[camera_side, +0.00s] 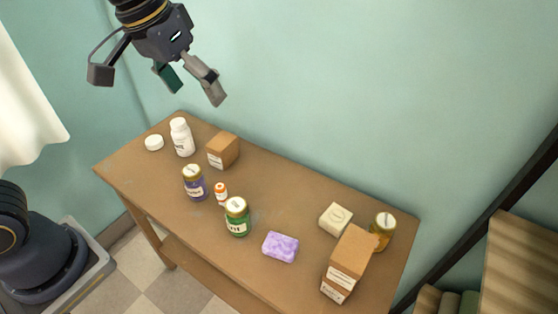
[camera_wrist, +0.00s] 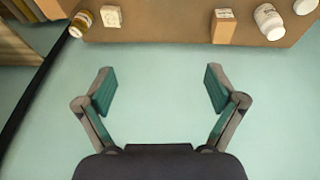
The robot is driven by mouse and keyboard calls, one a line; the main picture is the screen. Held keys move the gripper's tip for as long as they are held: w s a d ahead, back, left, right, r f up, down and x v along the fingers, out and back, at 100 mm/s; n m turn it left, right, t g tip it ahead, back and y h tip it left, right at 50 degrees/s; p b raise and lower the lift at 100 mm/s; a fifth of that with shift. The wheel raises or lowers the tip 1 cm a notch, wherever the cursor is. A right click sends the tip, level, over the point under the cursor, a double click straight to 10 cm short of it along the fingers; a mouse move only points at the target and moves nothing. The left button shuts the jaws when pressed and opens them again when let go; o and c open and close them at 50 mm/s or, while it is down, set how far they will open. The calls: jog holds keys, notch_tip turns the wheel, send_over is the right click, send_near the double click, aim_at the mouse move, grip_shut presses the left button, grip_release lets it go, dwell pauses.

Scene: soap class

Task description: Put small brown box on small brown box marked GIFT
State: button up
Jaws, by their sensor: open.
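A small brown box (camera_side: 223,151) with a pale label stands near the back edge of the table, left of centre. It also shows in the wrist view (camera_wrist: 223,29) at the top. A taller brown box shape (camera_side: 349,261) stands at the right front, with pale labels at two levels. I cannot tell whether it is one box or two stacked, and no GIFT marking is readable. My gripper (camera_side: 193,88) is open and empty, high above the table's back left. Its spread fingers show in the wrist view (camera_wrist: 160,85), apart from everything.
A white bottle (camera_side: 181,138) and white lid (camera_side: 154,143) stand left of the small box. A purple jar (camera_side: 195,185), orange-capped bottle (camera_side: 221,194), green jar (camera_side: 238,218) and purple soap (camera_side: 281,247) lie frontward. Cream soap (camera_side: 336,219) and an amber jar (camera_side: 382,230) flank the taller shape.

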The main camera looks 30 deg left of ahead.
jog(key=s+a+f+t+y, duration=0.1)
jog(key=s+a+f+t, duration=0.1)
jog(key=s+a, duration=0.7)
jog(key=shift+s+a+f, duration=0.3)
jog(key=shift+s+a, duration=0.05)
jog(key=shift+s, duration=0.55)
